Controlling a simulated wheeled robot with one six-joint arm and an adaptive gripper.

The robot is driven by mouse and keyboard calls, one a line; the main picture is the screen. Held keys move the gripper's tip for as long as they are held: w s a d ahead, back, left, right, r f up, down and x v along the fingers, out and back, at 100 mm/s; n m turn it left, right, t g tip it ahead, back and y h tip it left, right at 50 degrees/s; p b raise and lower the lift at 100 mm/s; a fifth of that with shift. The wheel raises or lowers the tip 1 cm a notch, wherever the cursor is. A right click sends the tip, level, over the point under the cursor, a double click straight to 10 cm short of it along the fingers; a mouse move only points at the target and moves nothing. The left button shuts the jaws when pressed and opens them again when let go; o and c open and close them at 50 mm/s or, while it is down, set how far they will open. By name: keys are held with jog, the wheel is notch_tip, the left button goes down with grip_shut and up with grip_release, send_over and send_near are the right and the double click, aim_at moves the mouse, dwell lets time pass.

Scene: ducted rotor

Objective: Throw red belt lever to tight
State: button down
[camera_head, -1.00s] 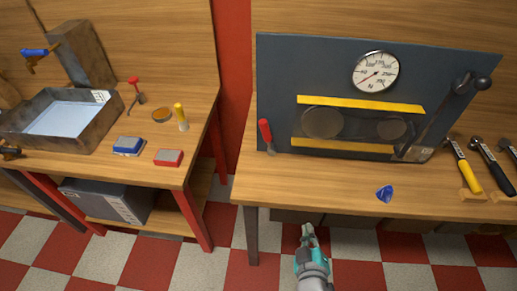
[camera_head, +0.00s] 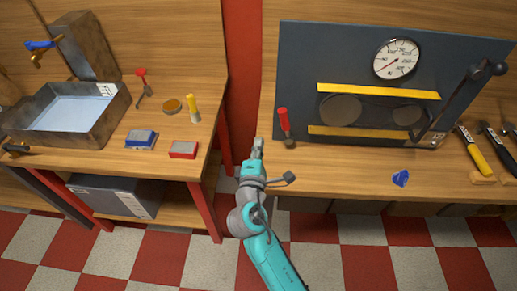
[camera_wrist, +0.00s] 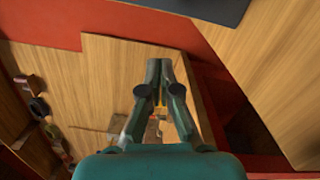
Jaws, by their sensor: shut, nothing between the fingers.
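The red belt lever (camera_head: 283,122) stands nearly upright at the left end of the dark panel (camera_head: 300,60), on the right bench. My gripper (camera_head: 258,148) is in front of the right bench's left edge, to the left of and slightly below the lever, apart from it. In the wrist view my gripper (camera_wrist: 160,68) shows its fingers close together with nothing held. The lever cannot be made out in the wrist view. The panel carries a round gauge (camera_head: 396,59), two yellow bars and dark round pulleys (camera_head: 341,110).
A black-knobbed crank (camera_head: 470,85) is at the panel's right. A blue piece (camera_head: 400,178) lies at the right bench's front, with hammers (camera_head: 473,153) at far right. The left bench holds a metal tray (camera_head: 100,135), a blue block (camera_head: 141,140) and a red block (camera_head: 184,150). A gap separates the benches.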

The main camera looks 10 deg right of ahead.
aim_at(282, 121)
jog(key=w+d+r, duration=0.1)
jog(key=w+d, duration=0.4)
jog(key=d, duration=0.1)
jog(key=shift+w+d, duration=0.1)
dwell(0.4)
jog(key=shift+d+r, duration=0.1)
jog(key=shift+s+d+r+m, duration=0.2)
jog(key=shift+d+m, duration=0.25)
jog(key=shift+m, duration=0.2)
jog(key=shift+s+d+r+m, duration=0.1)
jog(key=shift+d+r+m, duration=0.1)
jog(key=shift+d+m, duration=0.35)
jog(key=shift+s+d+r+m, duration=0.1)
jog(key=shift+s+d+m, duration=0.1)
jog(key=shift+d+m, duration=0.5)
jog(key=shift+s+d+r+m, duration=0.1)
jog(key=shift+s+d+m, duration=0.25)
jog(key=shift+m, duration=0.55)
jog(key=shift+s+d+m, duration=0.1)
jog(key=shift+d+m, duration=0.55)
jog(key=shift+m, duration=0.15)
